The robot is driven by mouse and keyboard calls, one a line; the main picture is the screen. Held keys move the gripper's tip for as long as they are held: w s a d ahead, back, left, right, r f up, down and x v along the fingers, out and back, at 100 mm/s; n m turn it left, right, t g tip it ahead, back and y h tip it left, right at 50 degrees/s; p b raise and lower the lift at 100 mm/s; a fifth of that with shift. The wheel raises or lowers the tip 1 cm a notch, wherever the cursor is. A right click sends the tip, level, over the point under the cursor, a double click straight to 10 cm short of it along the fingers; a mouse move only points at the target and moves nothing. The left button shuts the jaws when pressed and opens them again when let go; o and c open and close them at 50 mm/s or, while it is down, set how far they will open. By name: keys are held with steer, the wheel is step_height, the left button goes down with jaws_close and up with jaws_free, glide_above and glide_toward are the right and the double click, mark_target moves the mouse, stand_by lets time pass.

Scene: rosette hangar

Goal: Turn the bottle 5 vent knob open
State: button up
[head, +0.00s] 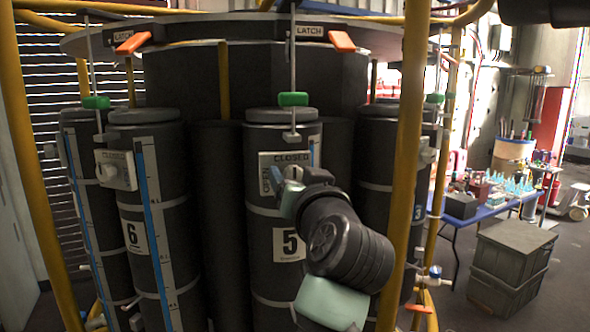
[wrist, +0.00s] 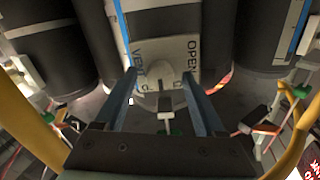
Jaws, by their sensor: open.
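Bottle 5 (head: 255,230) is a dark upright cylinder in the middle of the head view, with a white "5" label. Its vent plate (head: 284,157) near the top reads CLOSED along the upper edge and OPEN at the left. The plate also shows in the wrist view (wrist: 168,48), turned over, with a pale vent knob (wrist: 160,74) on it. My gripper (wrist: 160,84) is open, with one blue finger on each side of the knob in the picture. I cannot tell whether the fingers touch it. In the head view my wrist covers the plate's lower right and the knob is not clear.
Bottle 6 (head: 164,235) stands at the left with its own knob plate (head: 116,170). Yellow frame posts (head: 404,150) stand close on the right and left. Orange latch handles (head: 341,41) and green handles (head: 293,99) sit above. A blue table (head: 483,209) stands at the right.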

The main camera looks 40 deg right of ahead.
steer(key=shift+w+d, duration=0.1)
jaws_close()
stand_by(0.4)
